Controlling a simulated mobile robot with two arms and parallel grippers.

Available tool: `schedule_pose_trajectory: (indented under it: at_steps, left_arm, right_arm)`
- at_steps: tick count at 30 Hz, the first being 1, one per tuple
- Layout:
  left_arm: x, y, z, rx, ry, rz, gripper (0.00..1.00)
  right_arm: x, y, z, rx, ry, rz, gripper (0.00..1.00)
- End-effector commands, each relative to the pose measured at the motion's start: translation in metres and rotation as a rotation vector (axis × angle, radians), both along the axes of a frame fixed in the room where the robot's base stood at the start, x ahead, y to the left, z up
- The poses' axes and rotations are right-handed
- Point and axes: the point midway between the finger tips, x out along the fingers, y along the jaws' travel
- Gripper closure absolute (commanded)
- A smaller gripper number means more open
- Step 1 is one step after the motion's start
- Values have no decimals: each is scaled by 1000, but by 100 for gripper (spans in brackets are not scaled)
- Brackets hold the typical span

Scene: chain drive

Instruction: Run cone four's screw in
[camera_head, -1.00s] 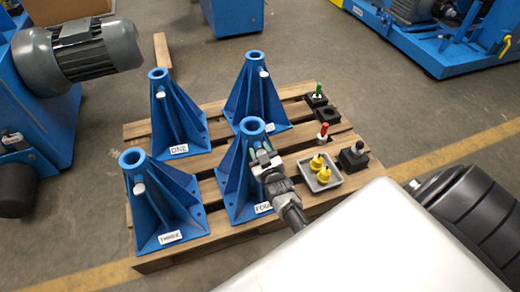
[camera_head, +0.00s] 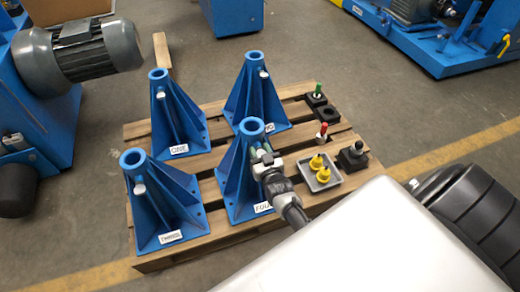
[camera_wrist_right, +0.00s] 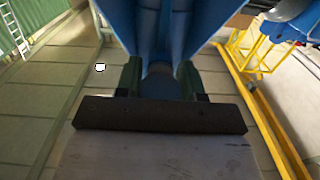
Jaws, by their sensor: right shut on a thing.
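Cone four (camera_head: 240,185) is a blue ribbed stand with a ring top and a label at its foot, on the near right of the pallet. My right gripper (camera_head: 259,153) is at the upper side of this cone, just below the ring. It is shut on cone four's screw, which the jaws mostly hide in the head view. In the right wrist view the green fingertips (camera_wrist_right: 159,78) flank a dull grey screw end (camera_wrist_right: 160,69) against the blue cone. How deep the screw sits cannot be told. My left gripper is not in view.
Cones one (camera_head: 175,120), two (camera_head: 255,95) and three (camera_head: 160,205) stand on the wooden pallet (camera_head: 185,253), each with a pale screw. A grey tray (camera_head: 334,183) with yellow pieces, a black knob (camera_head: 353,156), a red-topped piece (camera_head: 322,131) and a green-topped piece (camera_head: 318,89) lie right of cone four.

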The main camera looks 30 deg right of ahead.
Motion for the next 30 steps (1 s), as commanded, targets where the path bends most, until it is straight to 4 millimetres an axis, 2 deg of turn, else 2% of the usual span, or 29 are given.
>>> schedule_pose_trajectory:
  at_steps: [1,2,6,7,17,20,30]
  left_arm:
    - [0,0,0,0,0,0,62]
    - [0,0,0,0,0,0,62]
    - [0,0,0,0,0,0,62]
    - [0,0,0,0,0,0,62]
    - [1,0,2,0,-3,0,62]
    - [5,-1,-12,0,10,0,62]
    - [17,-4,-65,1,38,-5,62]
  right_arm:
    - [-3,1,-4,4,9,0,86]
    - [-3,1,-4,4,9,0,60]
    - [-2,1,-3,3,7,0,39]
    - [-2,1,-3,3,7,0,36]
    - [-5,1,-1,0,4,0,36]
    - [-17,4,-1,0,6,0,36]
    - [-81,20,0,2,7,0,36]
